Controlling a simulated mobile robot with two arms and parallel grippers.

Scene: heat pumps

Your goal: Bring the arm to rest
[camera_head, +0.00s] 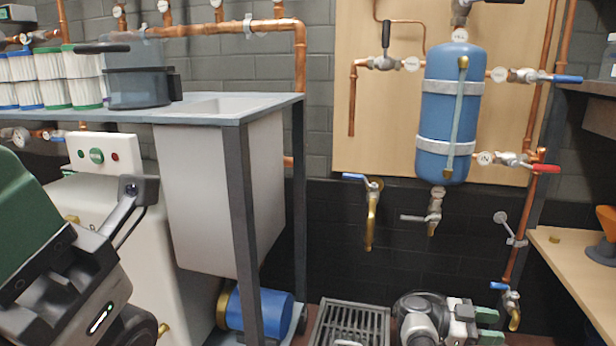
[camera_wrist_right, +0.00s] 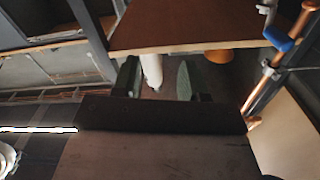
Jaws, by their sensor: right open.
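My right gripper (camera_head: 488,326) is low at the bottom of the head view, right of a floor grate. Its two green fingers point right and are apart, with nothing held. The fingers also show in the right wrist view (camera_wrist_right: 156,78), open. A white cylindrical thing (camera_wrist_right: 151,70) shows in the gap between them, apparently beyond them. My left arm (camera_head: 75,270) comes in at the left edge of the head view, in front of a white cabinet. Its fingertips are not in view.
A wooden bench (camera_head: 575,275) stands right of my right gripper. A brass valve (camera_head: 512,305) on a copper pipe is just beyond its fingers. The floor grate (camera_head: 350,325) lies to its left. A blue tank (camera_head: 448,115) hangs on the wall board above. A sink table (camera_head: 240,112) stands left.

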